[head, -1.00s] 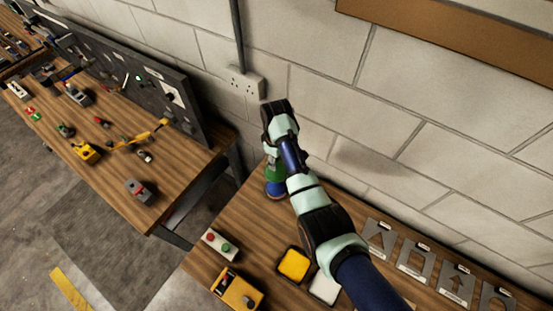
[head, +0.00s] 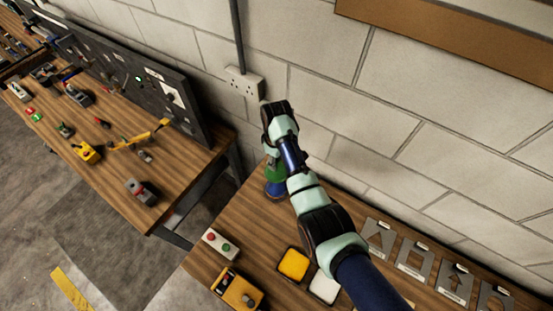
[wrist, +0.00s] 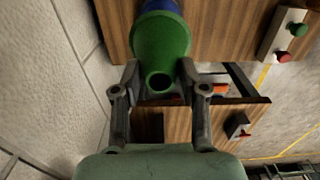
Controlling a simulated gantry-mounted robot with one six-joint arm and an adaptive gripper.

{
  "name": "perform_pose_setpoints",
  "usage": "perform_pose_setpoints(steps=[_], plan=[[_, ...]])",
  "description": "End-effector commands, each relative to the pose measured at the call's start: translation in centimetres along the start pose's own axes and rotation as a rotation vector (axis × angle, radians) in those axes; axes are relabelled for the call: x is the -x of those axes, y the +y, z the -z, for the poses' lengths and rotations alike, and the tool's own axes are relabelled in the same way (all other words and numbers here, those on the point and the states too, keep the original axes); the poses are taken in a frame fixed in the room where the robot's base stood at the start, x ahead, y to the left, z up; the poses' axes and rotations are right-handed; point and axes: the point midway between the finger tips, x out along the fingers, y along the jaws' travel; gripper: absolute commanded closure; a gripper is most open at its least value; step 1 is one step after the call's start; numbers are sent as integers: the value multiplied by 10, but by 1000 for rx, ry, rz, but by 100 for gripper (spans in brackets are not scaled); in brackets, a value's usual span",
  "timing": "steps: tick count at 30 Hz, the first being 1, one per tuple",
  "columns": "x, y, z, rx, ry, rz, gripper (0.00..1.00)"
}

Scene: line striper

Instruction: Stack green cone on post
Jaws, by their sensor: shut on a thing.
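The green cone (wrist: 160,42) sits between the fingers of my gripper (wrist: 160,75) in the wrist view, its narrow open end toward the camera. My gripper is shut on it. In the head view the green cone (head: 273,171) shows partly beside my wrist, just above a blue piece (head: 274,189) near the back left corner of the table. The blue piece (wrist: 160,6) also shows behind the cone's wide end in the wrist view. The post is not visible; whether the cone touches the blue piece cannot be told.
A yellow tray (head: 294,264), a white tray (head: 324,287), a button box (head: 222,245) and a yellow device (head: 238,290) stand on the front of the table (head: 255,225). Metal stencils (head: 415,258) lie at right. The wall (head: 400,90) is close behind my gripper.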

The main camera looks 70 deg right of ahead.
Motion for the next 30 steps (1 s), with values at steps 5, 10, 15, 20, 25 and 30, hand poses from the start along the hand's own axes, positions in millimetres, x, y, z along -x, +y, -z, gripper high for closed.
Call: perform_pose_setpoints(steps=[5,10,15,20,25,30], plan=[[-3,0,0,0,0,0,85],[-6,0,0,0,0,0,85],[-10,0,0,0,0,0,85],[-13,0,0,0,0,0,85],[-16,0,0,0,0,0,85],[-20,0,0,0,0,0,85]])
